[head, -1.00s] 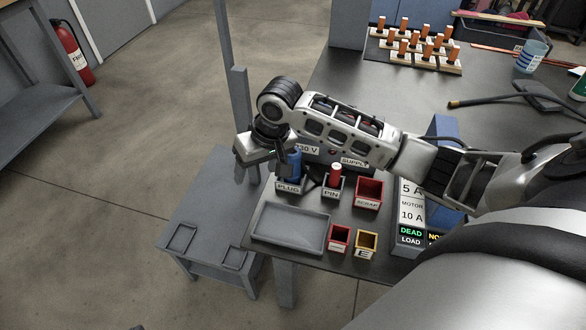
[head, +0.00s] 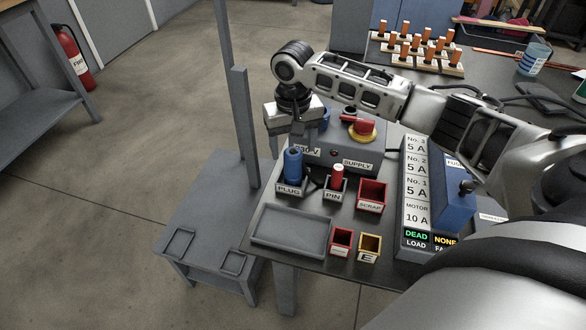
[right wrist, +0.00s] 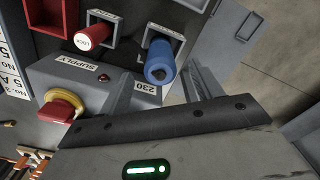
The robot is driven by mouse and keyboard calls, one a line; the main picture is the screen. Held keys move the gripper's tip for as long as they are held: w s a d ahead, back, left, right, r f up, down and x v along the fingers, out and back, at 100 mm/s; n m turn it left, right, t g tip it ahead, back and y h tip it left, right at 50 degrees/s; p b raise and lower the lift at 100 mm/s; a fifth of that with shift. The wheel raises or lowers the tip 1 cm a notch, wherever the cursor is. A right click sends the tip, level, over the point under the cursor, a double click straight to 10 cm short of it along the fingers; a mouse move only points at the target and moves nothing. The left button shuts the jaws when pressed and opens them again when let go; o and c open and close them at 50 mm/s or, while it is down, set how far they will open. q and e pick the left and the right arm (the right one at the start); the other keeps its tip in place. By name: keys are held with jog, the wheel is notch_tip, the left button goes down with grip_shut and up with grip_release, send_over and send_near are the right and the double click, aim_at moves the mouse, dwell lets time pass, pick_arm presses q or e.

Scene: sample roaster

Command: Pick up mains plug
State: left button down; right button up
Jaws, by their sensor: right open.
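The mains plug is a blue cylinder (head: 293,163) standing upright in the grey holder labelled PLUG (head: 290,189). It also shows in the right wrist view (right wrist: 159,62), with a dark recess in its end. My right gripper (head: 285,142) is open and empty, just behind and above the plug in the head view. My left gripper is not in view.
The grey supply box (head: 320,160) with a red and yellow switch (head: 362,128) stands close behind the plug. A red pin (head: 337,174) in its holder and a red scrap bin (head: 372,196) are to the right. An empty grey tray (head: 290,232) lies in front.

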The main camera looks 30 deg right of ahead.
aim_at(293, 151)
jog(key=f, duration=0.2)
jog(key=f+b, duration=0.1)
jog(key=f, duration=0.2)
jog(key=shift+w+d+f, duration=0.1)
jog(key=shift+w+f, duration=0.1)
jog(key=shift+f, duration=0.15)
jog(key=shift+r, duration=0.1)
jog(key=c, duration=1.2)
